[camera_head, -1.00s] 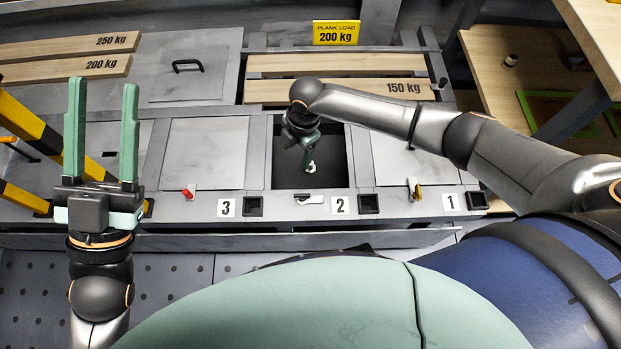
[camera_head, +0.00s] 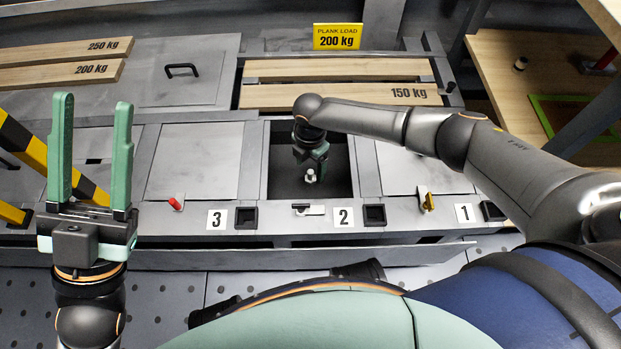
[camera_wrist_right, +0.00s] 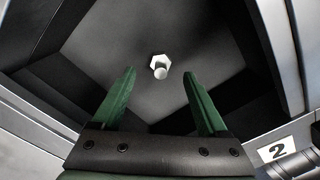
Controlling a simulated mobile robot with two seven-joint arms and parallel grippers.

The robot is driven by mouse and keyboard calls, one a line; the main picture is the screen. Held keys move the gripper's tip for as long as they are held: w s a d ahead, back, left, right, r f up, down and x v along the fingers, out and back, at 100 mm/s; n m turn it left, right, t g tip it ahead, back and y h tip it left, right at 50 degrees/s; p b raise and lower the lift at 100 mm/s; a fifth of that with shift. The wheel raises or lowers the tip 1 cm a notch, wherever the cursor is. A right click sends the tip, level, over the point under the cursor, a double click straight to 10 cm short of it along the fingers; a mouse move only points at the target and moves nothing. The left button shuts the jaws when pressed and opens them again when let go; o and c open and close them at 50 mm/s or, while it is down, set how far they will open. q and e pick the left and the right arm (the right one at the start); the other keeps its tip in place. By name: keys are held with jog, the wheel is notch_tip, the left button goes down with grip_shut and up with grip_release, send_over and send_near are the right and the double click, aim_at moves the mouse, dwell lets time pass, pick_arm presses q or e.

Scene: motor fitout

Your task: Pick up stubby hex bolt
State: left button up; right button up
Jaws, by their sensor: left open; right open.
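The stubby hex bolt (camera_wrist_right: 159,66) is pale and metallic, with a hexagonal head and a short round shank. It rests on the dark floor of the open compartment marked 2. In the head view the bolt (camera_head: 310,176) shows just below the right gripper (camera_head: 312,160). In the right wrist view my right gripper (camera_wrist_right: 162,85) is open and empty, and the bolt lies between and beyond its green fingertips, not touching them. My left gripper (camera_head: 92,112) is open and empty, fingers pointing up, at the left of the head view.
The open compartment (camera_head: 343,185) has raised walls around the right gripper. Lidded bays lie on both sides, with a red knob (camera_head: 176,204) and a yellow latch (camera_head: 427,200) in front. Wooden planks (camera_head: 330,96) lie behind. A yellow-black barrier (camera_head: 30,145) stands by my left gripper.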

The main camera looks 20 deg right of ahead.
aim_at(311, 172)
notch_tip(311, 172, down, 4)
jog(key=shift+b, duration=1)
pick_arm(q)
jog(key=f, duration=0.2)
jog(key=shift+w+d+f, duration=0.1)
jog(key=shift+d+f, duration=0.1)
jog(key=shift+f, duration=0.2)
pick_arm(e)
jog(key=shift+r, duration=0.1)
jog(key=shift+c, duration=0.3)
grip_shut()
